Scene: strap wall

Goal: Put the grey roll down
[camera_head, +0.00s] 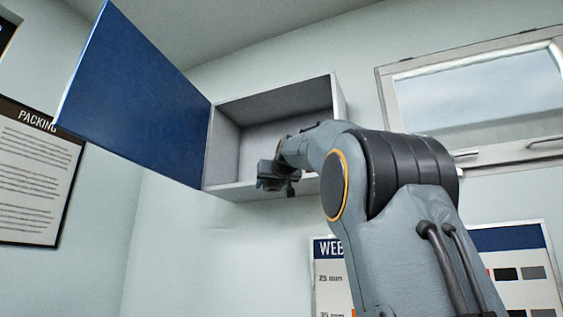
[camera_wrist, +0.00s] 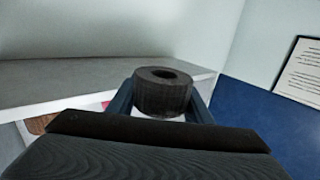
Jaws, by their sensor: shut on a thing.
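A dark grey roll (camera_wrist: 165,98) with a hole in its top stands upright in the wrist view, between the two blue-grey fingers of my gripper (camera_wrist: 160,104). The fingers are shut on its sides. In the head view my gripper (camera_head: 274,180) is at the lower front edge of an open wall cabinet (camera_head: 262,190). The roll cannot be made out there. In the wrist view the grey cabinet floor (camera_wrist: 60,80) lies to the left of and behind the roll. A pale surface shows just below the roll, but what it is cannot be told.
The cabinet's blue door (camera_head: 140,90) stands open to the left; it also shows at right in the wrist view (camera_wrist: 262,115). A packing notice (camera_head: 35,175) hangs at far left. A window (camera_head: 480,95) is at right, with a wall chart (camera_head: 520,262) below it.

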